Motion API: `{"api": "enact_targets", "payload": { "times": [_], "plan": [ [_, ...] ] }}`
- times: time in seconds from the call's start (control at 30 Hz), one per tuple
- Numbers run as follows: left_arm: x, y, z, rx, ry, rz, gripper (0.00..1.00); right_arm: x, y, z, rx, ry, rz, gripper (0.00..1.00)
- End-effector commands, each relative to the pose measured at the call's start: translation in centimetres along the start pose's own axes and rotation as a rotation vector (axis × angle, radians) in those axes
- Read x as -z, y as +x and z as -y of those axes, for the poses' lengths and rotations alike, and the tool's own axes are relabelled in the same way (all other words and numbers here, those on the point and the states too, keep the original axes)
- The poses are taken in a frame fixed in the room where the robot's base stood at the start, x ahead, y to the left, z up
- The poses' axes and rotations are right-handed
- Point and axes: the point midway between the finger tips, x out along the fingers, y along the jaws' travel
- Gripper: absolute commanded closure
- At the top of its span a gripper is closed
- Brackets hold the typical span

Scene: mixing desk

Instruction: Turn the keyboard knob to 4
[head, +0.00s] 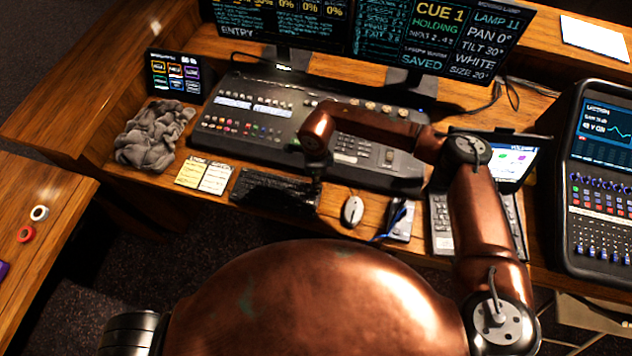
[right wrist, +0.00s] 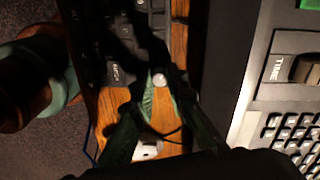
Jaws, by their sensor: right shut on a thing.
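The black keyboard (head: 268,189) lies on the desk in front of the large console. In the right wrist view, the keyboard (right wrist: 122,40) shows at the top, with its keys partly in shadow. A small pale round knob (right wrist: 158,79) sits at the keyboard's near end. My right gripper (right wrist: 160,88) points down at it, its two dark green fingers shut on the knob from either side. In the head view, my right gripper (head: 316,190) is small and dark at the keyboard's right end, and the knob is hidden there. The knob's marks cannot be read. My left gripper is not in view.
A white mouse (head: 352,211) lies just right of the keyboard. Yellow and white note cards (head: 203,176) and a crumpled grey cloth (head: 154,137) lie to the left. The large console (head: 262,118) stands close behind. A phone-like device (head: 401,220) lies beyond the mouse.

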Motion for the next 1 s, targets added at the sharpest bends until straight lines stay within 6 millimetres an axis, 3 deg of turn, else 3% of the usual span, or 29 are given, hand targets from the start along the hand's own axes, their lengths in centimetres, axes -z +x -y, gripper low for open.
{"api": "enact_targets", "payload": {
  "times": [0.5,1.0],
  "plan": [
    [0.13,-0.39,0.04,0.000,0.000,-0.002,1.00,0.03,-0.08,0.04,0.001,0.422,0.019,1.00],
    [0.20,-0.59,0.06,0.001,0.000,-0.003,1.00,0.06,-0.05,0.05,0.001,0.566,0.024,1.00]
  ]
}}
